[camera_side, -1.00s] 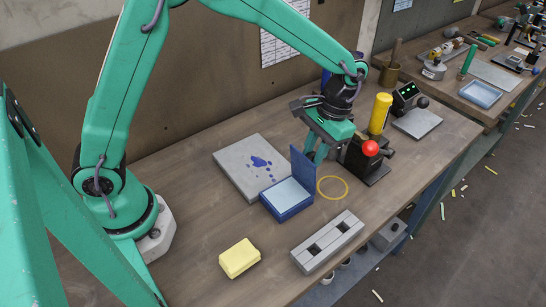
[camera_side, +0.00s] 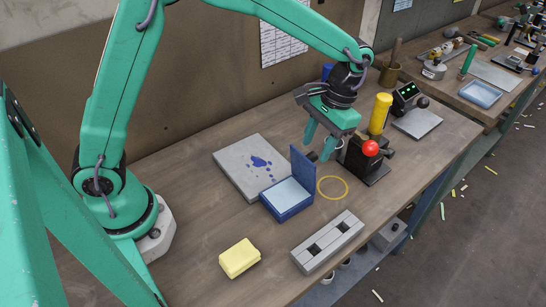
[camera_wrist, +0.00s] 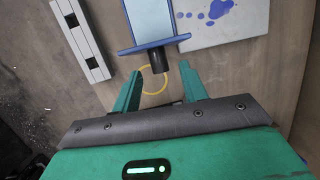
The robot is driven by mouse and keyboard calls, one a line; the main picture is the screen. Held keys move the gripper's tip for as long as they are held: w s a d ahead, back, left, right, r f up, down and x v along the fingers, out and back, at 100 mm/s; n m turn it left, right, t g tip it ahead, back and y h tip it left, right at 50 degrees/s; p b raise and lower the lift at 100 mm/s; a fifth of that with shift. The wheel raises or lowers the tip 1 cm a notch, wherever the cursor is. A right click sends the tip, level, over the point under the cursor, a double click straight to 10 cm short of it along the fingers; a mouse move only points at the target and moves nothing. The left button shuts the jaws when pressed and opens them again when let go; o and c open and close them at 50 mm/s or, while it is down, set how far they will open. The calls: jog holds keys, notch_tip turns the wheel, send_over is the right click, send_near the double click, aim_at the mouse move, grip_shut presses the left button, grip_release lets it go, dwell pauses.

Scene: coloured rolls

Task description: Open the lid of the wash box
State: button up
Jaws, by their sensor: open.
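The blue wash box (camera_side: 284,209) stands open on the bench with a pale inside. Its blue lid (camera_side: 302,172) stands upright along the box's far right side. A short dark knob (camera_wrist: 158,61) sticks out from the lid's back in the wrist view. My gripper (camera_side: 317,148) is open and empty, just behind the lid on the side away from the box. In the wrist view, the green fingertips (camera_wrist: 161,70) lie wide apart on either side of the knob, and I see no contact.
A grey plate with blue splashes (camera_side: 245,168) lies left of the box. A yellow ring (camera_side: 332,188) lies right of it. A dark fixture with a red ball (camera_side: 370,148) and a yellow roll (camera_side: 380,113) stand close right of my gripper. A yellow sponge-like block (camera_side: 239,258) and slotted grey block (camera_side: 328,242) lie in front.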

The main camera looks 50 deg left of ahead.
aim_at(313, 153)
jog(key=v, duration=0.5)
dwell(0.4)
jog(key=shift+s+a+r+t+h, duration=0.1)
jog(key=shift+s+a+t+h, duration=0.15)
jog(key=shift+s+t, duration=0.4)
jog(key=shift+s+a+r+t+h, duration=0.15)
jog(key=shift+s+t+h, duration=0.2)
jog(key=shift+t, duration=0.4)
jog(key=shift+f, duration=0.15)
jog(key=shift+f, duration=3.75)
grip_shut()
